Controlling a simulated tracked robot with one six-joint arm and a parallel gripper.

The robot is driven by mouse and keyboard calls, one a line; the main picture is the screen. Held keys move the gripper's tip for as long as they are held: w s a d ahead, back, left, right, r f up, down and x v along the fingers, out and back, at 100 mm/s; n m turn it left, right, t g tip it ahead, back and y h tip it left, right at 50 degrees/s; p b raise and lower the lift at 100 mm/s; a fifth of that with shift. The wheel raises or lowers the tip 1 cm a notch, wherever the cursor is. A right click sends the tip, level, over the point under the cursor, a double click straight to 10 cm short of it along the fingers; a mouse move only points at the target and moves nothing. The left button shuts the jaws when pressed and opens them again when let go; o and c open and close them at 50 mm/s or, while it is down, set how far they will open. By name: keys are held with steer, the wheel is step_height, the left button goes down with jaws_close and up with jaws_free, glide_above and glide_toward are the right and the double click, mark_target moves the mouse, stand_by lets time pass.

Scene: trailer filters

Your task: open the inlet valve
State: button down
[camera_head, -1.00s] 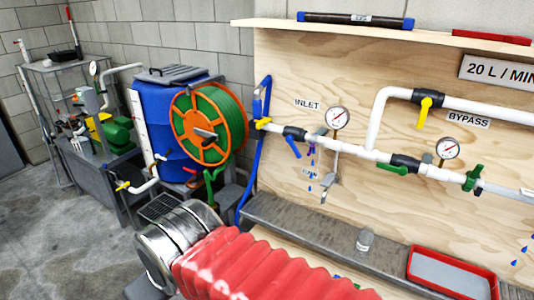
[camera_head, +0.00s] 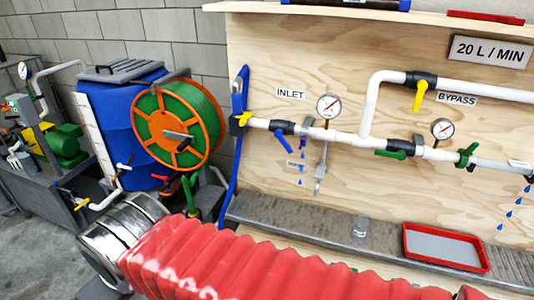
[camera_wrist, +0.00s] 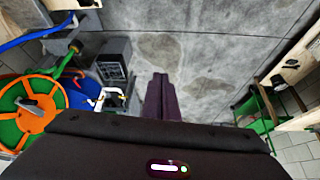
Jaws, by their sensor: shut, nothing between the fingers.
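The white pipe line runs across a plywood panel in the head view. Under the INLET label (camera_head: 291,94) sits a dark valve body with a blue handle (camera_head: 281,132), which hangs below the pipe at a slant. A round gauge (camera_head: 329,106) stands just right of the inlet valve. My gripper (camera_wrist: 162,82) shows in the wrist view with its dark fingers together and empty, over bare concrete floor. It is apart from the panel. The head view does not show the fingers; my red ribbed arm cover fills its lower part.
A blue barrel (camera_head: 130,130) and an orange-green hose reel (camera_head: 178,125) stand left of the panel. A grey ledge (camera_head: 300,228) below the pipe carries a small jar (camera_head: 360,227) and a red tray (camera_head: 445,226). The bypass pipe has a yellow handle (camera_head: 419,95).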

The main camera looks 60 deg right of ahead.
steer(key=shift+w+d, duration=0.1)
steer(key=shift+w, duration=0.05)
steer(key=w+d+n+t+h, duration=0.15)
steer(key=w+d, duration=0.25)
steer(key=w, duration=0.5)
steer(key=w+d+n+t, duration=0.1)
steer(key=w+d+t, duration=0.2)
steer(key=w, duration=0.5)
steer(key=w+d+f+n+h, duration=0.1)
steer(key=w+d+f+h, duration=0.2)
steer(key=d, duration=0.7)
steer(key=w+d+f+h, duration=0.1)
steer(key=w+d+h, duration=0.25)
steer(key=d, duration=0.75)
steer(key=s+d+f+n+g+h, duration=0.1)
steer(key=s+d+f+g+h, duration=0.2)
steer(key=s+d, duration=0.4)
steer(key=s+d+f+n+g+h, duration=0.1)
steer(key=s+d+f+g+h, duration=0.15)
steer(key=s+d+h, duration=0.5)
steer(key=s+d+f+n+g+h, duration=0.1)
steer(key=s+d+g, duration=0.4)
steer(key=s, duration=0.1)
steer(key=shift+s+d+g, duration=0.15)
steer(key=shift+s+g, duration=0.15)
